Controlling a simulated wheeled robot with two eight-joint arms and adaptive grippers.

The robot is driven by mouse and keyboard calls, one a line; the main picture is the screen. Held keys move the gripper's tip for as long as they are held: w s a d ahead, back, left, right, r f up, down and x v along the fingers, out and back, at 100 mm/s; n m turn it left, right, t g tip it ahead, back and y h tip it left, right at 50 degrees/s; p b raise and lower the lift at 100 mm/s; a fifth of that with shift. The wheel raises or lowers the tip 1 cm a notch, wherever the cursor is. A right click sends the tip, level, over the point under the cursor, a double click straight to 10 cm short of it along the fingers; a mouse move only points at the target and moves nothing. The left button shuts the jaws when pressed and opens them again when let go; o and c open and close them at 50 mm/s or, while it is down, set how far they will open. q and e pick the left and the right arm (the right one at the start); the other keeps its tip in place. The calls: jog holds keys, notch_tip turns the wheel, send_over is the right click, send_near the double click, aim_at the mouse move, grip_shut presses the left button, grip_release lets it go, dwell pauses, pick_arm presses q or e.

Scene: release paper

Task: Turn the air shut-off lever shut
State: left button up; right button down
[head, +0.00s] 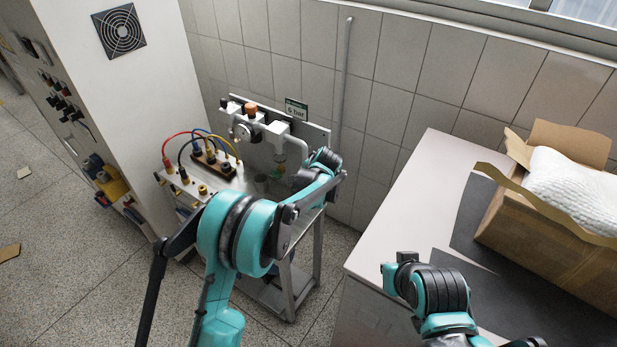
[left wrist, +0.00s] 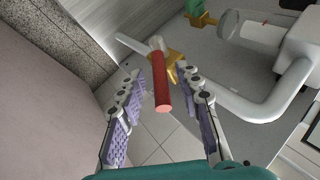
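In the left wrist view the shut-off lever has a red handle (left wrist: 162,88) that points toward the camera from a brass valve body (left wrist: 173,66). My left gripper (left wrist: 159,76) is open, with its two purple-padded fingers on either side of the red handle. A gap shows on both sides, so the handle is not gripped. In the head view my left arm reaches over to the air unit (head: 262,124) on the stand, and its wrist hides the lever. My right arm is bent at the lower right over the white counter; its gripper is out of view.
A grey pipe (left wrist: 265,108) bends close to the right finger in the wrist view. A cardboard box (head: 540,225) sits on the counter (head: 405,200). A white cabinet (head: 150,80) stands left.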

pick_arm(q)
jog(key=v, duration=1.2)
